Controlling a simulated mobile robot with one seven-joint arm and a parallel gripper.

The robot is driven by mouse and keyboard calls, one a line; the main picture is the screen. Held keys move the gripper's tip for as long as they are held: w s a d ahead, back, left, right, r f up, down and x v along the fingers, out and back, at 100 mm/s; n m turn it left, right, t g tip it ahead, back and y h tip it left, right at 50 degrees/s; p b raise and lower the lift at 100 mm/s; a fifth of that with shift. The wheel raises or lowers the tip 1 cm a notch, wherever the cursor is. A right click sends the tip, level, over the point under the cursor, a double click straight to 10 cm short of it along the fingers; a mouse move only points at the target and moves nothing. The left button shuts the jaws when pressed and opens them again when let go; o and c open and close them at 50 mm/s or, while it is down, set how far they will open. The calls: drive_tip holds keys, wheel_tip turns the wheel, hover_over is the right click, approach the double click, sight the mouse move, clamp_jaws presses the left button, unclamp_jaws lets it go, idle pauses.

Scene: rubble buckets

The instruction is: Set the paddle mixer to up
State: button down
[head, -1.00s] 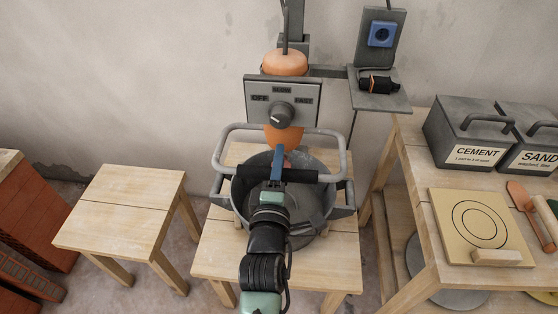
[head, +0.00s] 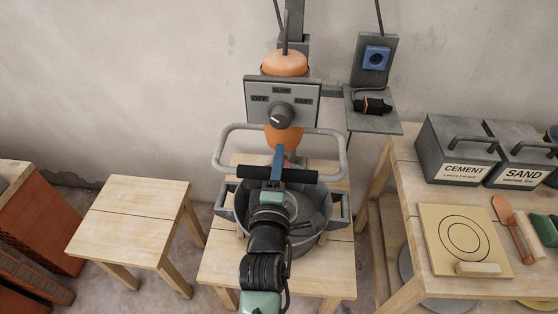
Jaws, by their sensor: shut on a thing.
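The paddle mixer has an orange body (head: 285,64) and a grey control panel (head: 300,104) with a dark knob between OFF, SLOW and FAST labels. Its bent grey handle frame (head: 340,150) carries a black grip bar (head: 300,176). My gripper (head: 277,172) is shut on this bar near its middle, in front of the panel. The mixer hangs upright on a column at the wall, above a dark grey bucket (head: 229,212) on a wooden stool. My arm hides much of the bucket, and the paddle is not clearly visible.
A small shelf (head: 390,123) right of the mixer holds a black plug (head: 372,105) below a blue socket (head: 376,57). An empty stool (head: 125,220) stands left. The right table bears CEMENT (head: 455,150) and SAND (head: 525,155) boxes, a board and trowels.

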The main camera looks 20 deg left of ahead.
wheel_tip(320, 180, up, 28)
drive_tip(key=p, duration=2.6)
drive_tip(key=c, duration=0.6)
unclamp_jaws()
drive_tip(key=shift+o, duration=0.2)
drive_tip(key=shift+f, duration=0.15)
drive_tip(key=b+v, duration=0.3)
drive_tip(key=v, duration=1)
